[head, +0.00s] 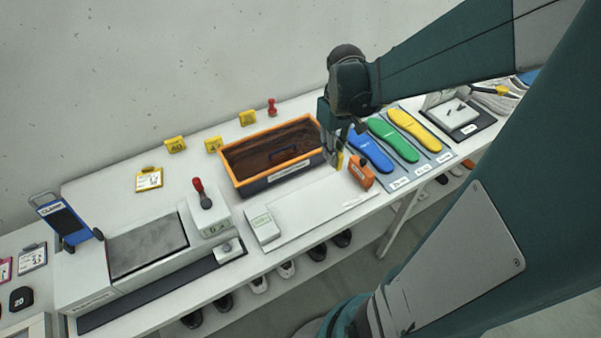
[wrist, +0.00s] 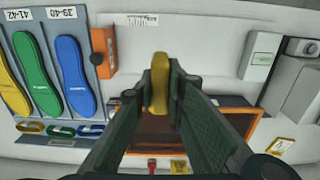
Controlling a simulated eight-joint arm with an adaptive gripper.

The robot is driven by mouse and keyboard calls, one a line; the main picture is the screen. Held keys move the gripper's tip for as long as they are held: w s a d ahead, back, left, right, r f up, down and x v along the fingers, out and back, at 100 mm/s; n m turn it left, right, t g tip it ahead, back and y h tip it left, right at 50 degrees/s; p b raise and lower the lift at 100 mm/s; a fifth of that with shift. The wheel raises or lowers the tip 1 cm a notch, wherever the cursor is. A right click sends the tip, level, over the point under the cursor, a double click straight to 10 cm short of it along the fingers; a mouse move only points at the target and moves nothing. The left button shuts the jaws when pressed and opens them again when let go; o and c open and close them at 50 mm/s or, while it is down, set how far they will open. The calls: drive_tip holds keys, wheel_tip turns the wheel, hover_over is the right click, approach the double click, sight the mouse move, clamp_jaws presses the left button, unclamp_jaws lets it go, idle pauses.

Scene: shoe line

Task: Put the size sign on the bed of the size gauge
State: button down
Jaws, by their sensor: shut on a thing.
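My gripper (head: 335,152) is shut on a small yellow size sign (wrist: 160,97), which also shows between the fingers in the head view (head: 339,160). The sign is seen nearly edge-on, so its number is hidden. My gripper is over the gap between the orange-rimmed bin and the far right end of a long white flat bed (head: 318,205). This bed, with a white block (head: 262,226) at its left end, looks like the size gauge. The bed is bare apart from a printed strip along its edge. I cannot tell the sign's exact height above it.
An orange block (head: 361,173) stands at the bed's right end, near my gripper. The orange-rimmed bin (head: 228,172) lies behind the bed. Blue, green and yellow insoles (head: 392,140) lie to the right. Other yellow signs (head: 175,144) stand at the back. A red-knobbed machine (head: 208,217) is left.

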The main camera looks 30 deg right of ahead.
drive_tip(key=shift+s+f, duration=0.25)
drive_tip(key=shift+w+d+f, duration=0.1)
drive_tip(key=shift+w+f, duration=0.05)
drive_tip(key=shift+f, duration=2.15)
hover_over(330, 192)
drive_tip(key=shift+f+b, duration=0.35)
drive_tip(key=shift+f, duration=2.55)
drive_tip(key=shift+f, duration=0.1)
drive_tip(key=shift+f+b, duration=0.3)
drive_tip(key=shift+f, duration=1.7)
drive_tip(key=shift+f, duration=0.2)
